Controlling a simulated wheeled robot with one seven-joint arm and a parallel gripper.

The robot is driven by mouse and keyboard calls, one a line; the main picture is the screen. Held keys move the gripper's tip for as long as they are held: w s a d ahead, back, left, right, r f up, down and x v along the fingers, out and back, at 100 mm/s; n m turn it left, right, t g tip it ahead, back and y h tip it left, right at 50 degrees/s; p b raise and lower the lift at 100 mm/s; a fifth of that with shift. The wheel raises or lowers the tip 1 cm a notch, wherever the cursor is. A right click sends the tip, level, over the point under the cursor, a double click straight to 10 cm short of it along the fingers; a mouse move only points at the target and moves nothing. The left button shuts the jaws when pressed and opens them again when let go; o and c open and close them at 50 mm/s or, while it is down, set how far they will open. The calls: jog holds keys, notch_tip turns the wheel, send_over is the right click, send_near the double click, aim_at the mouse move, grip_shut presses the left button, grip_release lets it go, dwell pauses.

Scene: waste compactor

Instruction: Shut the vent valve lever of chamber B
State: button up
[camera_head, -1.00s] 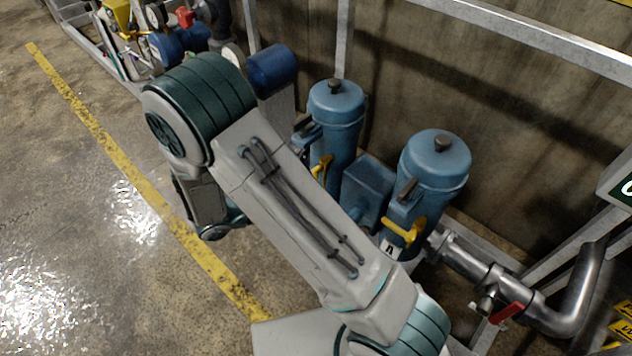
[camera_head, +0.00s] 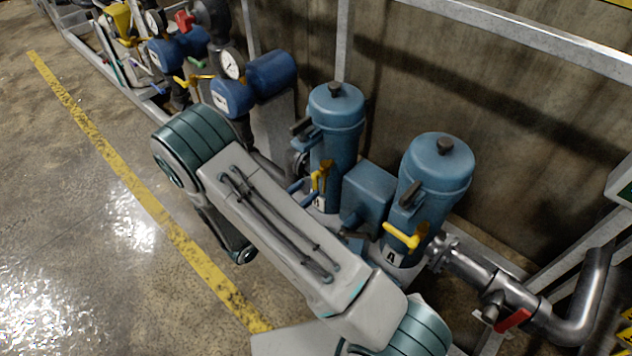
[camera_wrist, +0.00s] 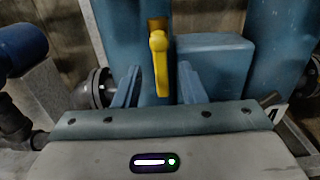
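The left blue chamber (camera_head: 337,135) has a yellow lever (camera_head: 321,176) on its front. Its label (camera_head: 320,203) is too small and covered to read; the right blue chamber (camera_head: 436,170) carries an A and its own yellow lever (camera_head: 404,236). In the wrist view the left chamber's lever (camera_wrist: 159,62) hangs downward, close ahead. My gripper (camera_wrist: 160,80) is open, with one blue finger to each side of the lever. I cannot tell whether either finger touches it. In the head view my arm hides most of the gripper.
A blue box (camera_head: 367,193) sits between the chambers, to the right of the lever. Blue units with a gauge (camera_head: 232,64) stand to the left. A steel pipe with a red handle (camera_head: 513,320) runs at right. The floor left of the yellow line is clear.

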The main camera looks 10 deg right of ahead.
aim_at(314, 183)
jog(key=x, duration=0.5)
jog(key=shift+a, duration=0.1)
grip_shut()
